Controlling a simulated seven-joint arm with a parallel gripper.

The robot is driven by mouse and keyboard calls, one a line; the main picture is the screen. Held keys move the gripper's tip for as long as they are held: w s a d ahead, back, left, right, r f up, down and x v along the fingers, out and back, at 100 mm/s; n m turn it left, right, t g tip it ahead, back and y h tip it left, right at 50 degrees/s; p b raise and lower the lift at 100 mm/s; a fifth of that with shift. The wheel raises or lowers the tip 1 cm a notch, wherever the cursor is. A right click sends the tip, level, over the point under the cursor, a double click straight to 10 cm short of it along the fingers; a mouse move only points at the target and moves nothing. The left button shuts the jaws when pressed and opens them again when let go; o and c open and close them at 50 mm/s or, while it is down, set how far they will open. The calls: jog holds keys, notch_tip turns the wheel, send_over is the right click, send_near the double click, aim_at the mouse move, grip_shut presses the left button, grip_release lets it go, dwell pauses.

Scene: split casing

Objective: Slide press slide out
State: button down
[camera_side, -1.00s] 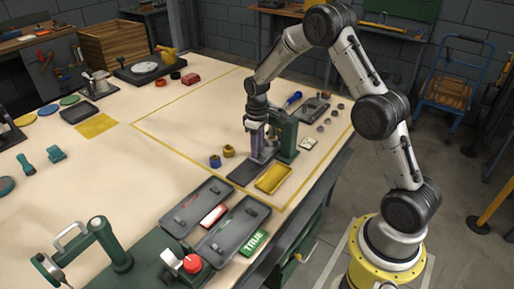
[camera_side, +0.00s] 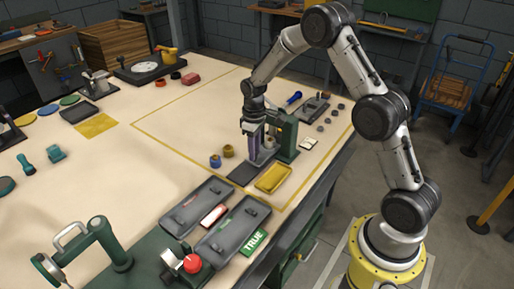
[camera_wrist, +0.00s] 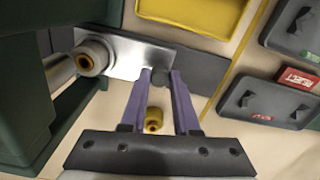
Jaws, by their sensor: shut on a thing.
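The green press (camera_side: 286,138) stands on the table under my arm. Its slide (camera_wrist: 128,52) is a bright metal plate in the wrist view, with a dark plate running on from it to the right. A pale bushing with a brass-coloured core (camera_wrist: 92,57) sits on the slide beside the green press body. My gripper (camera_wrist: 161,78) has its purple fingers closed on a dark round knob (camera_wrist: 160,77) at the slide's edge. In the side view my gripper (camera_side: 253,156) is low in front of the press, and its fingers hide the knob.
A yellow tray (camera_side: 273,178) lies near the table's front edge. Yellow (camera_side: 228,151) and blue (camera_side: 215,161) bushings stand left of the press. Two grey casing trays (camera_side: 197,207) lie nearer the camera.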

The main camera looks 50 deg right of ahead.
jog(key=a, duration=1)
jog(key=shift+w+a, duration=0.1)
jog(key=c, duration=0.6)
grip_release()
jog(key=shift+c, duration=0.2)
notch_tip(320, 180, up, 14)
